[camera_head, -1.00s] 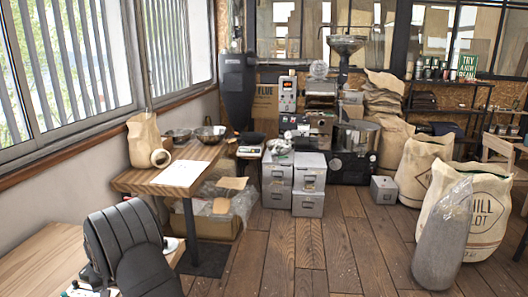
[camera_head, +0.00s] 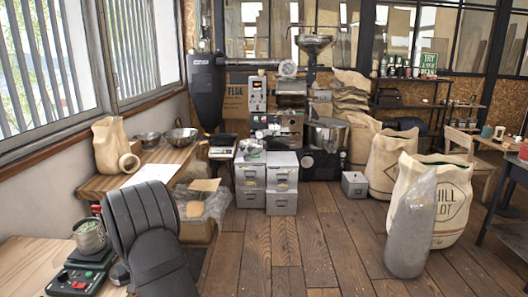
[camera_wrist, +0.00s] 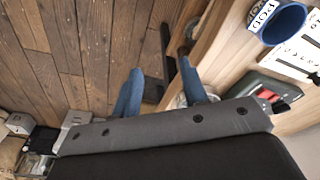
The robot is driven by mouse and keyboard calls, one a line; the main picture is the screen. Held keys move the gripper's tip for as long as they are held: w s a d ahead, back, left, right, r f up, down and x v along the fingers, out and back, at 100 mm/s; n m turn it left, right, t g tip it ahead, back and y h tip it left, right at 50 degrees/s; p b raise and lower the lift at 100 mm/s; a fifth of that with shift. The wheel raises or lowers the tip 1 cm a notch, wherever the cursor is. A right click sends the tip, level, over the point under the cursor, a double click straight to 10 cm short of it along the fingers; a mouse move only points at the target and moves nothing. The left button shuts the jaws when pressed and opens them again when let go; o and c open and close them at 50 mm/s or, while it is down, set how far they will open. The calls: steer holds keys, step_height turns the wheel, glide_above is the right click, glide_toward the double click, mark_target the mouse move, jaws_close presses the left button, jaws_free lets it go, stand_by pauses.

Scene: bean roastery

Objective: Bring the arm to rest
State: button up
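My arm (camera_head: 146,232) shows in the head view as a black padded shape at the lower left, above the near wooden table. My gripper is hidden in that view. In the wrist view, my gripper (camera_wrist: 161,90) has two blue fingers standing apart, with nothing held between them. Behind the fingers I see the plank floor (camera_wrist: 90,50) and the edge of a wooden table. I cannot tell the exact height of the fingers above the floor.
A metal cup (camera_head: 90,238) and a dark device with red and green buttons (camera_head: 76,280) are on the near table. A blue mug (camera_wrist: 283,24) shows in the wrist view. A paper bag (camera_head: 112,145) stands on the farther table. Sacks (camera_head: 440,190) stand right; the middle floor is clear.

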steer(key=w+d+f+m, duration=0.2)
steer(key=d, duration=0.9)
steer(key=w+d+f+m, duration=0.1)
steer(key=w+d, duration=0.1)
steer(key=d, duration=0.9)
steer(key=s+d+f+m, duration=0.1)
steer(key=s+d, duration=0.1)
steer(key=d, duration=0.7)
steer(key=s+d+f+m+h, duration=0.1)
steer(key=s+d+m, duration=0.1)
steer(key=d, duration=0.7)
steer(key=shift+s+d+f+m, duration=0.15)
steer(key=shift+s+m, duration=0.15)
steer(key=shift+s, duration=0.4)
